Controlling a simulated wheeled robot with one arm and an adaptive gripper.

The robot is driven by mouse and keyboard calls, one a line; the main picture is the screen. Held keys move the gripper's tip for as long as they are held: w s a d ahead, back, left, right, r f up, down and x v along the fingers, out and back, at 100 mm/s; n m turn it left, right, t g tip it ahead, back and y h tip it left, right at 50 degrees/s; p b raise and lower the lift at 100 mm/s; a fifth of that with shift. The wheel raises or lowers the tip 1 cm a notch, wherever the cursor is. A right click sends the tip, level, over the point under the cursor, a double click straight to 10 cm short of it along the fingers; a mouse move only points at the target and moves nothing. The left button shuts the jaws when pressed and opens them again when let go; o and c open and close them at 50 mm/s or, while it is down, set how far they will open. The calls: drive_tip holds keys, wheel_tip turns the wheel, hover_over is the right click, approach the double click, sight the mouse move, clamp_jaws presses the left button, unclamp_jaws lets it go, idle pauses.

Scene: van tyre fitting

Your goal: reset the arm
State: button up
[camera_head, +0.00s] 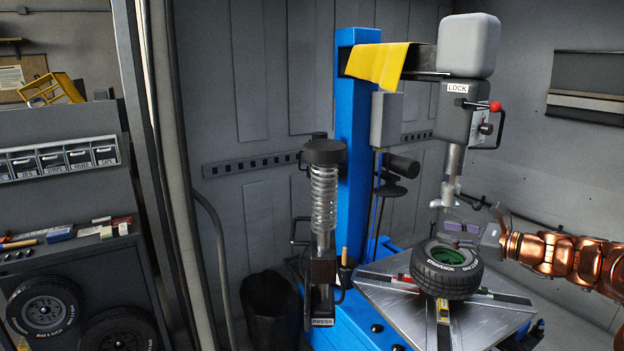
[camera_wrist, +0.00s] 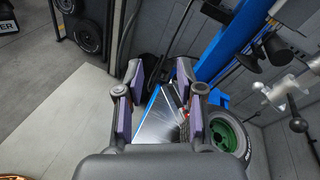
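My copper-coloured arm (camera_head: 565,255) reaches in from the right edge in the head view. My gripper (camera_head: 462,220) points left and appears just above the far right side of a small tyre (camera_head: 448,282) with a green rim. I cannot tell the exact gap between them. In the wrist view my gripper (camera_wrist: 158,85) has its two purple-padded fingers well apart, with nothing between them. The tyre with its green rim (camera_wrist: 223,136) shows beyond the right finger there, partly hidden.
The tyre changer has a blue column (camera_head: 352,150), a grey turntable (camera_head: 385,300) under the tyre, and a vertical tool post (camera_head: 455,160) close to my gripper. A spring press (camera_head: 323,200) and black bin (camera_head: 270,305) stand left. Open floor (camera_wrist: 70,110) shows in the wrist view.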

drive_tip(key=s+a+n+g, duration=0.3)
drive_tip(key=s+a+n, duration=0.15)
drive_tip(key=a, duration=0.35)
drive_tip(key=s+a+n+g, duration=0.3)
drive_tip(key=s+a, duration=0.2)
drive_tip(key=a, duration=0.4)
drive_tip(key=s+a+f+n+g+h, duration=0.3)
drive_tip(key=s+a+n, duration=0.35)
drive_tip(key=s, duration=0.55)
drive_tip(key=s+d+f+n+g+h, duration=0.1)
drive_tip(key=s+d+f+n+h, duration=0.1)
drive_tip(key=s, duration=0.6)
drive_tip(key=s+d+f+n+g+h, duration=0.1)
drive_tip(key=s+d+f+n+h, duration=0.2)
drive_tip(key=s, duration=0.6)
drive_tip(key=s+d+f+n+g+h, duration=0.2)
drive_tip(key=s+d+f+n+h, duration=0.1)
drive_tip(key=s, duration=0.6)
drive_tip(key=shift+s+d+f+n, duration=0.15)
drive_tip(key=shift+f+n, duration=0.25)
drive_tip(key=shift+f, duration=0.3)
drive_tip(key=shift+d, duration=0.1)
